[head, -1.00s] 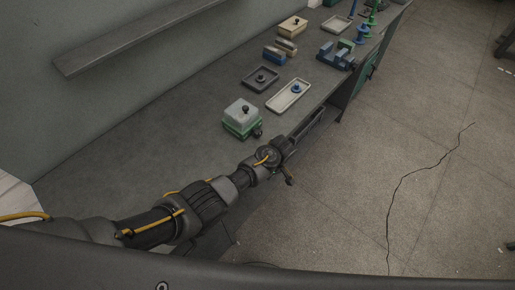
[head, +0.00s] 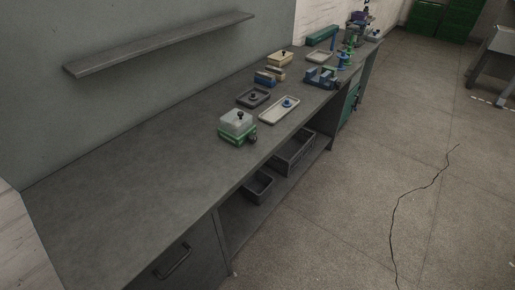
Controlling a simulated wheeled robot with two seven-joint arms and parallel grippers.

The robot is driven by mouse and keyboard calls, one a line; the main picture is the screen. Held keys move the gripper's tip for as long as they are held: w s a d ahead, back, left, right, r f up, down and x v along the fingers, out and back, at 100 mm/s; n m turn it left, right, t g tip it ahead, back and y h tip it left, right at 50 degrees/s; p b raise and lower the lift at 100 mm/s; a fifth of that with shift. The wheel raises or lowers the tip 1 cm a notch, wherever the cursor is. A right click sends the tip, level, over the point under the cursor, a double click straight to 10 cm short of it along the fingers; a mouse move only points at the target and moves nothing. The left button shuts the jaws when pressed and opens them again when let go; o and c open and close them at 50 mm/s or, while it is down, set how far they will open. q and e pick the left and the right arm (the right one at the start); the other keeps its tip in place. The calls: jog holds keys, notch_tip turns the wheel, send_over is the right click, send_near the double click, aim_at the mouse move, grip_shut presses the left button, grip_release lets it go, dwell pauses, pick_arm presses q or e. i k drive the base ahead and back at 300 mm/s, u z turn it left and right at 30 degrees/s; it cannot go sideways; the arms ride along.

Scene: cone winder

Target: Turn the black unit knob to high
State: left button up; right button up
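A small green unit (head: 230,139) with a pale, cloudy cover (head: 234,124) stands on the grey workbench (head: 130,177) near its front edge. A black knob (head: 239,114) sits on top of the cover. Another dark round knob (head: 251,140) sticks out of the unit's right side; its setting is too small to read. Behind the unit is a dark tray (head: 241,100) holding a small dark knobbed piece. Neither of my grippers is in view.
A pale tray (head: 268,117) with a blue knobbed piece lies right of the unit. Farther along are a blue vise-like device (head: 320,77) and a beige box (head: 280,59). A wall shelf (head: 160,45) hangs above. The near bench top and floor are clear.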

aim_at(252, 138)
jog(key=z, duration=1.05)
jog(key=i, duration=3.45)
jog(key=u, duration=4.6)
